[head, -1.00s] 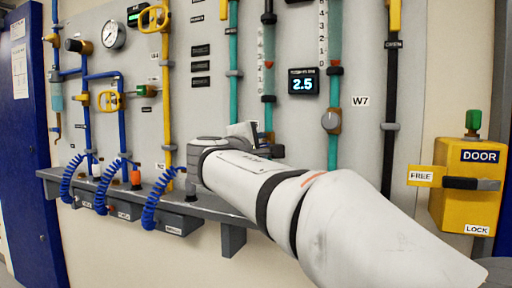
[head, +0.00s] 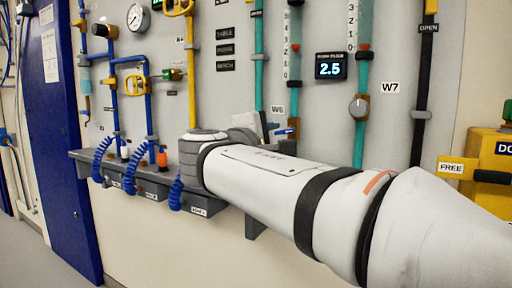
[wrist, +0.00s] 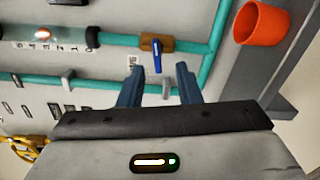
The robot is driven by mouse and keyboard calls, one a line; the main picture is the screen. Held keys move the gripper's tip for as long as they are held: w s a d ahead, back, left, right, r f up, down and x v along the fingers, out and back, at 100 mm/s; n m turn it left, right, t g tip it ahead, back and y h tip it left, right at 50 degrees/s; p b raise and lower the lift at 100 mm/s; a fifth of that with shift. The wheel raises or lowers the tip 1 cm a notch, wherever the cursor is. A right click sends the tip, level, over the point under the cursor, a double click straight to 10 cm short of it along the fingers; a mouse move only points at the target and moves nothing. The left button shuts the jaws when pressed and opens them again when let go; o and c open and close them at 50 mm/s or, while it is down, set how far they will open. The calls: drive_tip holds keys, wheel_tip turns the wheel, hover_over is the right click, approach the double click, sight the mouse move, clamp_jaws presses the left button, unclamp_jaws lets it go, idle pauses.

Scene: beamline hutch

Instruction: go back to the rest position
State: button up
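My white arm reaches from the lower right of the head view towards the panel. Its wrist end is in front of the grey shelf, and my gripper is mostly hidden behind it there. In the wrist view my gripper (wrist: 159,80) has its two dark fingers spread apart, with nothing between them. Beyond the fingertips is a small valve with a blue handle (wrist: 157,55) on a teal pipe, apart from the fingers.
The grey shelf (head: 227,205) holds blue coiled hoses (head: 131,172). An orange cup (wrist: 261,22) is right of the fingers in the wrist view. A yellow door box (head: 490,150) stands at right, a blue door (head: 65,150) at left. Floor shows at lower left.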

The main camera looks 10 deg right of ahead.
drive_tip(key=s+d+f+m+g+y+p, duration=0.45)
drive_tip(key=s+d+g+p, duration=0.35)
drive_tip(key=p, duration=0.9)
drive_tip(key=s+a+m+g+y+p, duration=0.3)
drive_tip(key=s+m+y+p, duration=0.3)
drive_tip(key=s+p, duration=0.7)
drive_tip(key=m+p, duration=0.2)
drive_tip(key=p, duration=0.1)
drive_tip(key=shift+s+m+g, duration=0.3)
drive_tip(key=shift+m+g, duration=0.05)
drive_tip(key=shift+g, duration=0.05)
